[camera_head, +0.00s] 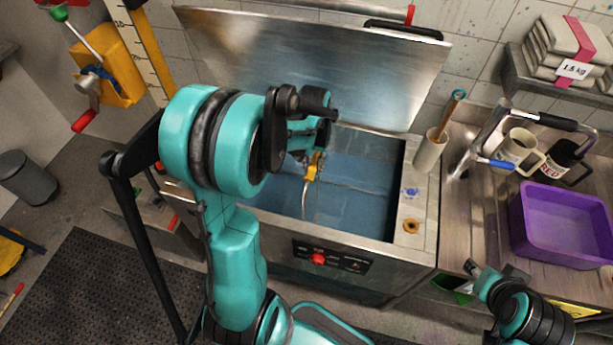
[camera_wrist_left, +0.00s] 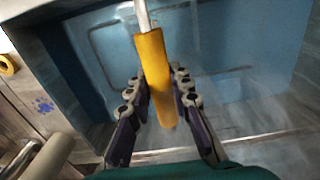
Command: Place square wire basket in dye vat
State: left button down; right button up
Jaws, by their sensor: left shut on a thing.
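The dye vat (camera_head: 356,185) is an open steel tank with blue inside, below its raised lid. My left gripper (camera_head: 313,158) is over the vat, shut on a yellow handle (camera_head: 311,174). A thin metal rod (camera_head: 305,203) curves down from the handle into the vat. The left wrist view shows the yellow handle (camera_wrist_left: 155,75) between the fingers, with the blue vat interior (camera_wrist_left: 215,50) behind. No square wire mesh can be made out, so I cannot tell whether the handle is the basket's. My right gripper (camera_head: 473,276) is at the lower right, over the counter's front edge; its fingers are unclear.
The steel lid (camera_head: 330,60) stands up behind the vat. A cup with a wooden stick (camera_head: 430,152) stands at the vat's right rim. A purple tub (camera_head: 560,230) and mugs (camera_head: 517,148) sit on the right counter. A control panel (camera_head: 330,258) is on the vat's front.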

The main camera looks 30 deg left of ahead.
pick_arm(q)
jog(key=f, duration=0.1)
jog(key=a+f+b, duration=0.1)
jog(key=f, duration=0.3)
jog(key=shift+s+a, duration=0.4)
jog(key=shift+f, duration=0.15)
jog(key=c, duration=1.4)
grip_release()
jog(key=shift+o, duration=0.2)
